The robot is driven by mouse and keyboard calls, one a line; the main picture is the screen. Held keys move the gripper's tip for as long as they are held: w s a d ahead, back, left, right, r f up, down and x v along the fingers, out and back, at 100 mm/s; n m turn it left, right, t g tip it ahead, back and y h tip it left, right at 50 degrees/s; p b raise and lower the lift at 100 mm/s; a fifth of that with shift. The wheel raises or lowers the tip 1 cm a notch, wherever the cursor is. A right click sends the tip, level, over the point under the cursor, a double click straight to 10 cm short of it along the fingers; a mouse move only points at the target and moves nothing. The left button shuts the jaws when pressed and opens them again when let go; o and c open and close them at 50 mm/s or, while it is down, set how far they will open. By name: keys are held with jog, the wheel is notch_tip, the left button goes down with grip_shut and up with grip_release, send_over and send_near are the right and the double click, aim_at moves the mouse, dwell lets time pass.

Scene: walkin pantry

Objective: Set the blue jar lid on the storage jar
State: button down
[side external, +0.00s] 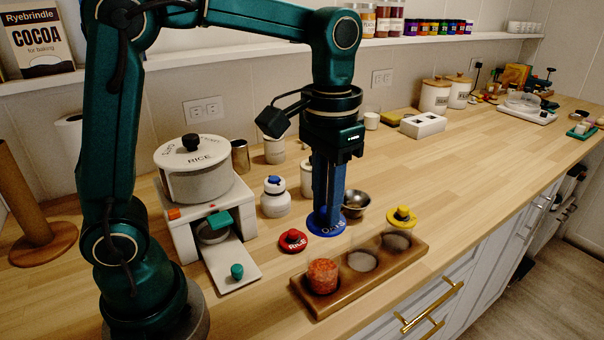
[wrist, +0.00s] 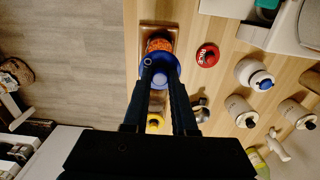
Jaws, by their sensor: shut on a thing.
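My gripper (side external: 328,208) points down and is shut on the blue jar lid (side external: 318,228), which has pale lettering on it. In the wrist view the blue lid (wrist: 172,80) sits at the fingertips (wrist: 161,65) and overlaps part of the jar of orange-red contents (wrist: 158,45). In the side view that clear jar (side external: 322,276) stands at the near-left end of a wooden tray (side external: 345,295), open on top. Two more clear jars, a middle one (side external: 361,260) and a far one (side external: 396,242), stand in the tray with greyish contents. I cannot tell the lid's exact height.
A red lid (side external: 293,240) lies left of the tray and a yellow lid (side external: 401,217) beyond it. A white appliance with a RICE pot (side external: 195,175) is at left.

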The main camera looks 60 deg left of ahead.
aim_at(325, 234)
jog(key=shift+f, duration=3.05)
jog(key=shift+f, duration=0.5)
jog(key=c, duration=0.6)
grip_release()
jog(key=shift+c, duration=0.2)
jog(key=o, duration=0.5)
jog(key=shift+r, duration=3.5)
